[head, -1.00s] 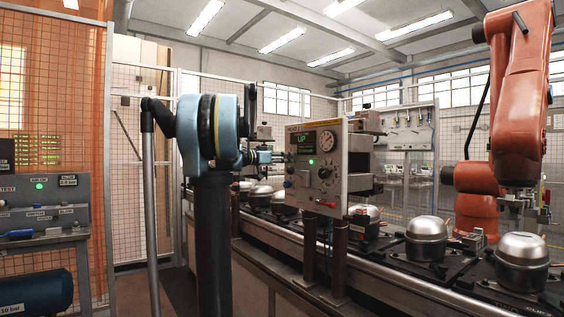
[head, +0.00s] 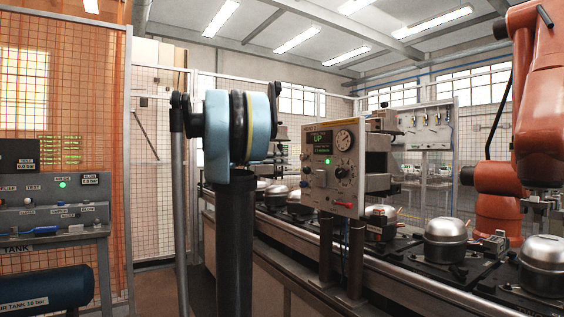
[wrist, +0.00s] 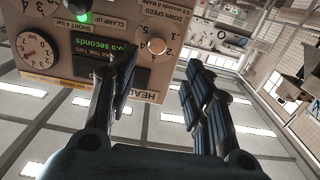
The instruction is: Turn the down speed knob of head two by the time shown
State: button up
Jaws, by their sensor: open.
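The wrist display (wrist: 90,44) reads something like "5 seconds", partly covered. My gripper (wrist: 160,68) is open and empty. Its fingers flank the pale knob in the picture; contact cannot be told. In the head view my arm hides the gripper.
Compressors (head: 445,240) stand on black pallets along the conveyor. An orange robot arm (head: 535,100) is at the right. A test bench (head: 50,215) with a blue tank (head: 45,290) is at the left, before orange mesh. Metal posts (head: 355,255) carry the panel.

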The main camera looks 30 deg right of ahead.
jog(key=shift+a, duration=0.25)
jog(key=m, duration=0.1)
send_near(301, 157)
jog(key=d, duration=0.9)
jog(key=shift+w+d, duration=0.25)
jog(key=shift+w, duration=0.15)
dwell(0.5)
jog(key=c, duration=1.1)
